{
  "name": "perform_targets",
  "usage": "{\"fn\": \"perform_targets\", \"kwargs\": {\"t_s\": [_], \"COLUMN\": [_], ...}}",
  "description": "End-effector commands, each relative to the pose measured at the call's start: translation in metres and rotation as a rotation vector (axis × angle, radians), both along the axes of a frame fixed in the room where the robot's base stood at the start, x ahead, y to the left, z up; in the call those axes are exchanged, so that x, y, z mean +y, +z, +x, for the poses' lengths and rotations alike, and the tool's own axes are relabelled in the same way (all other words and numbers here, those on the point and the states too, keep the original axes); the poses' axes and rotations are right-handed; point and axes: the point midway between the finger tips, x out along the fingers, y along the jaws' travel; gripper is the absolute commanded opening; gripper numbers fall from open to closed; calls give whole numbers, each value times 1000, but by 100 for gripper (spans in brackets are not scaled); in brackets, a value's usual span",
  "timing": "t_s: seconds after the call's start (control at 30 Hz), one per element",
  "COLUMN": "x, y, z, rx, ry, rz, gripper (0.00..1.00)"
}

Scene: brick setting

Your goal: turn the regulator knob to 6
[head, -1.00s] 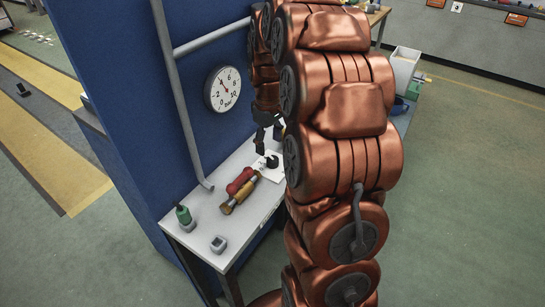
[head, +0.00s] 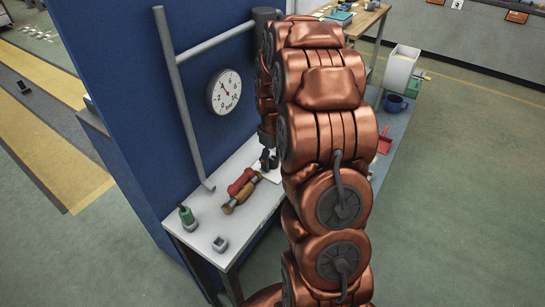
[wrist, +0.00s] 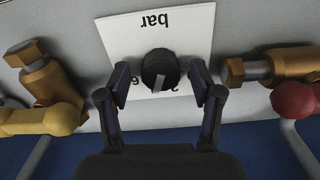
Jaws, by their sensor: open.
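The regulator knob (wrist: 160,70) is round and black with a pale pointer bar, on a white plate (wrist: 190,30) marked "bar". The plate appears upside down in the wrist view. The pointer faces the picture's bottom, between a 6 at left and a partly hidden digit at right. My gripper (wrist: 160,80) is open, one finger on each side of the knob, with visible gaps. In the head view my gripper (head: 268,161) is low over the bench and hides the knob. The round gauge (head: 224,92) hangs on the blue panel; its needle points up-left.
Brass fittings (wrist: 285,66) flank the plate, with red and yellow handles. A green-topped item (head: 187,217) and small grey block (head: 220,244) stand at the bench's near end. A grey pipe (head: 185,110) rises along the blue panel (head: 120,80).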

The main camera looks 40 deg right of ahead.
Motion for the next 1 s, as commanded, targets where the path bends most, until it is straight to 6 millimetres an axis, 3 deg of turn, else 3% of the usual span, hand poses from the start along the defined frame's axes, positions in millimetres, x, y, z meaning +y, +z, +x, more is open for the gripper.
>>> {"fn": "perform_targets", "kwargs": {"t_s": [0.23,0.8,1.0], "x": [0,0,0], "y": [-1,-1,-2], "z": [0,0,-1], "rx": [1,2,2], "ry": [0,0,-14], "rz": [0,0,1], "gripper": [65,6,5]}}
